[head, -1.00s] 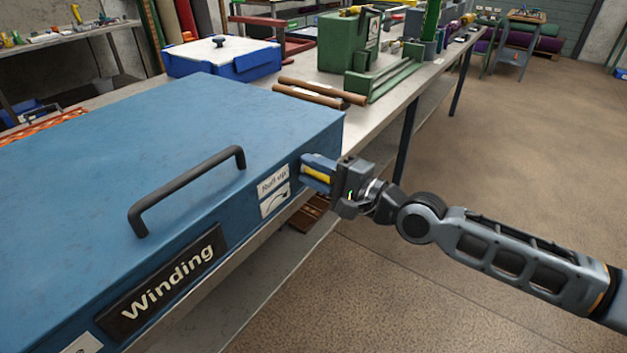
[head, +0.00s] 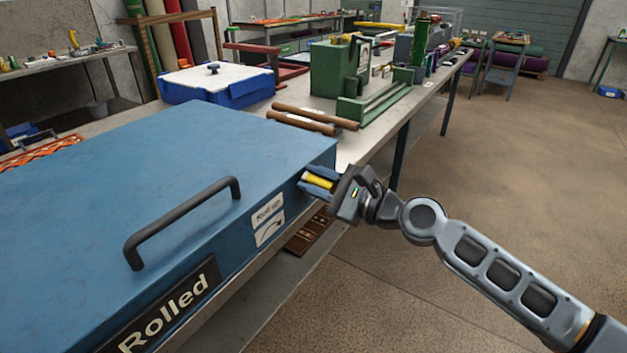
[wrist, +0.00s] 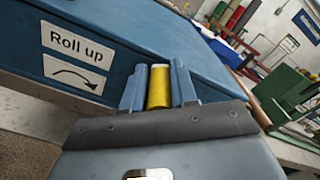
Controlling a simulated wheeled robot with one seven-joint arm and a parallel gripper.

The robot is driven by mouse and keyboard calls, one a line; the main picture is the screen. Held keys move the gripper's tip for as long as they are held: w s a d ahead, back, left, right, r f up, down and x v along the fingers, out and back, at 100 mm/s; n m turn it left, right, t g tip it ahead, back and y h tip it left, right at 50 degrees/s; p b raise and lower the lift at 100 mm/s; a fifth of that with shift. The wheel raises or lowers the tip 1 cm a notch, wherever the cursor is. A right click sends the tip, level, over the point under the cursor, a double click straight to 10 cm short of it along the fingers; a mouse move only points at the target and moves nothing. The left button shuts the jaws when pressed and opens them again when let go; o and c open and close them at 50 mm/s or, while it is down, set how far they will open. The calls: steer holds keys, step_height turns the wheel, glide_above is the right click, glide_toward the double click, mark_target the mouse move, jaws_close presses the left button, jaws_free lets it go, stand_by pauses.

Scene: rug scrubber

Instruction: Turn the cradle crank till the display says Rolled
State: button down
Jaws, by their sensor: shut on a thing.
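The display (head: 165,314) on the front of the blue machine (head: 150,160) reads "Rolled". My gripper (head: 318,181) is at the right end of the machine's front face, shut on the yellow crank grip. In the wrist view the yellow crank grip (wrist: 159,88) stands between the two blue fingers (wrist: 158,90). The rest of the crank is hidden behind the fingers and the gripper body. A "Roll up" label (wrist: 77,43) with a curved arrow below it (wrist: 74,74) is on the face beside the grip.
A black handle (head: 185,220) stands up from the machine's lid. Behind it on the bench are two brown rollers (head: 315,118), a blue box with a white lid (head: 220,84) and a green machine (head: 345,75). The floor (head: 480,190) to the right is open.

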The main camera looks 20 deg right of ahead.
steer(key=shift+w+d, duration=0.15)
steer(key=shift+d, duration=0.3)
steer(key=c, duration=1.2)
jaws_free()
steer(key=shift+f, duration=0.1)
steer(key=shift+o, duration=1.4)
steer(key=shift+a, duration=0.15)
steer(key=v, duration=0.7)
steer(key=shift+s+b, duration=0.35)
steer(key=shift+d, duration=0.3)
